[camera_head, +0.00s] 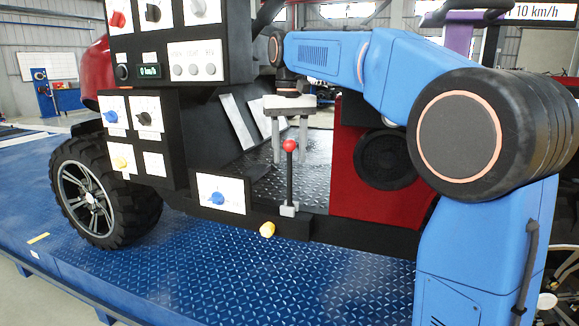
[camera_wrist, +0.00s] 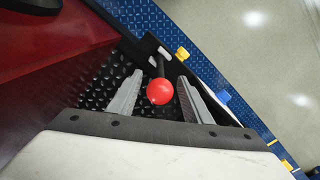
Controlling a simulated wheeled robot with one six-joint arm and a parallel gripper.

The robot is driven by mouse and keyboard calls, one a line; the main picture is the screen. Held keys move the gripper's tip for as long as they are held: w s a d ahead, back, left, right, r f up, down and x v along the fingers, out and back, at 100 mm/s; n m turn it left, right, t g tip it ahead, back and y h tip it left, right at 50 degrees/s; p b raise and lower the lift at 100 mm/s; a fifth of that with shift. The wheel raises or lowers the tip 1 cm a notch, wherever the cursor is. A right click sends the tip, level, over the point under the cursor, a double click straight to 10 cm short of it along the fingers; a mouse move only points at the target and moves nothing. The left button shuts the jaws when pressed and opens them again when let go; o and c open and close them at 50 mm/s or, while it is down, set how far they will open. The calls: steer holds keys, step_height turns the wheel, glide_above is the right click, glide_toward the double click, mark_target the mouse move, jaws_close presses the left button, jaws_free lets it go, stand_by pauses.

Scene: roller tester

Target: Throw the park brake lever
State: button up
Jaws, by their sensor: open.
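The lever with a red ball knob (camera_head: 289,146) stands upright on a grey base at the vehicle's sill; I take it as the park brake lever. My gripper (camera_head: 290,152) points down over it, open, with one grey finger on each side of the knob in the picture. In the wrist view, the red knob (camera_wrist: 160,91) lies between the two fingers of my gripper (camera_wrist: 161,97), with visible gaps on both sides. The black shaft runs up from the knob in that view. I cannot tell the exact depth between fingertips and knob.
Black panels with coloured knobs (camera_head: 218,194) stand left of the lever. A yellow knob (camera_head: 267,230) sits on the sill's side. Two grey pedals (camera_head: 238,121) are behind to the left, and a red seat box (camera_head: 350,190) is to the right. The blue tread platform (camera_head: 250,285) is clear in front.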

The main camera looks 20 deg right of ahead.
mark_target(290, 165)
steer(key=shift+f, duration=2.1)
